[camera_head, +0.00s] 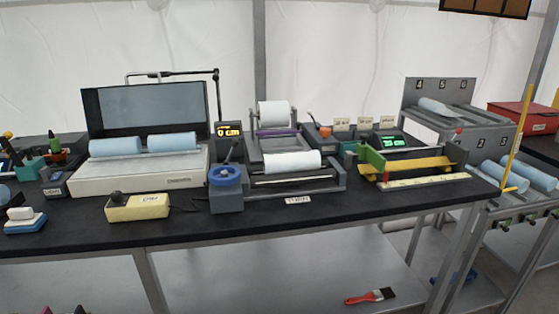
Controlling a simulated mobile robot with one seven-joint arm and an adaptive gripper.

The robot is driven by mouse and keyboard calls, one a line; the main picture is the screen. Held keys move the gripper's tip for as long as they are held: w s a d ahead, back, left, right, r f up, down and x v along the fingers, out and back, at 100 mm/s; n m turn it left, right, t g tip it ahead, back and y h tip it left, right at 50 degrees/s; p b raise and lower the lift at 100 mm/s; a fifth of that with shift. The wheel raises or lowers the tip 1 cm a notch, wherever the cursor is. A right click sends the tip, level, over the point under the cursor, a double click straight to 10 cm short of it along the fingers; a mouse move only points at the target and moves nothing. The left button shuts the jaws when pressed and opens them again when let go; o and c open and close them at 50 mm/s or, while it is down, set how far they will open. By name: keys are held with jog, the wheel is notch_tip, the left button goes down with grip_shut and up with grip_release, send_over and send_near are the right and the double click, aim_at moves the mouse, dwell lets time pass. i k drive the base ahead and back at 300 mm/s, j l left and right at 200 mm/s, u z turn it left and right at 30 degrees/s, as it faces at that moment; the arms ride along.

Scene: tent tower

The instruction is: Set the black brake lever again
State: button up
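A short black lever (231,152) leans up and to the right behind the blue handwheel (226,174) at the left end of the roll machine (330,177). It looks like the brake lever, but its label is too small to read. The machine carries a pale blue-white roll (291,162) at the front and another upright-mounted roll (273,114) behind it, with a purple bar (276,133) between them. My gripper is not in view.
A display (229,131) reads 0 cm; a green display (389,143) reads 20 cm. A yellow box (137,207) with a black knob stands front left. A lidded case (140,182) holds blue rolls. A numbered rack (440,92) and yellow pole (517,140) stand right. The table front (300,222) is clear.

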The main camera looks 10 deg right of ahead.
aim_at(235, 142)
jog(key=i+l+z, duration=0.1)
jog(key=z, duration=0.25)
jog(key=i+z, duration=0.45)
jog(key=z, duration=0.25)
